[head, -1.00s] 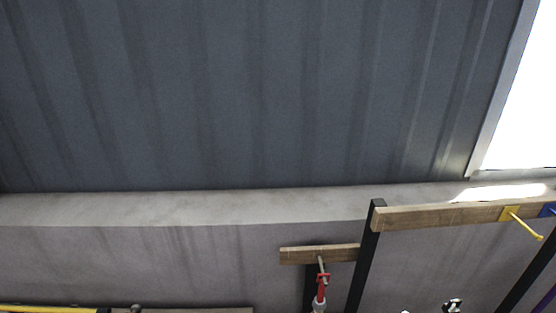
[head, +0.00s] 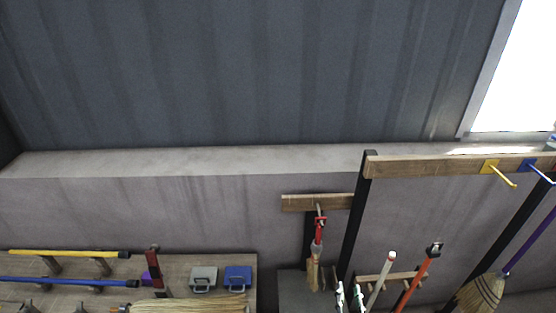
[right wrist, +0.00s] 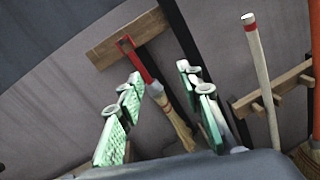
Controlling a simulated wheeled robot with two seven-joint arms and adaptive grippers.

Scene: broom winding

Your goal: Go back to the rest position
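A small hand broom (head: 315,262) with a red handle hangs from a hook on a short wooden board (head: 300,202) on the wall. The right wrist view shows it too (right wrist: 172,115), seen between the fingers and hanging beyond them. My right gripper (head: 349,298) shows at the bottom edge of the head view, right of and below the hand broom. Its two green-padded fingers (right wrist: 162,112) stand wide apart with nothing gripped. My left gripper is not in view.
A wooden rail (head: 430,165) with yellow and blue hooks is at the right. A purple-handled broom (head: 483,290), an orange-handled tool (head: 415,280) and a white stick (head: 380,280) stand below. A wall panel (head: 135,275) with yellow and blue bars is lower left.

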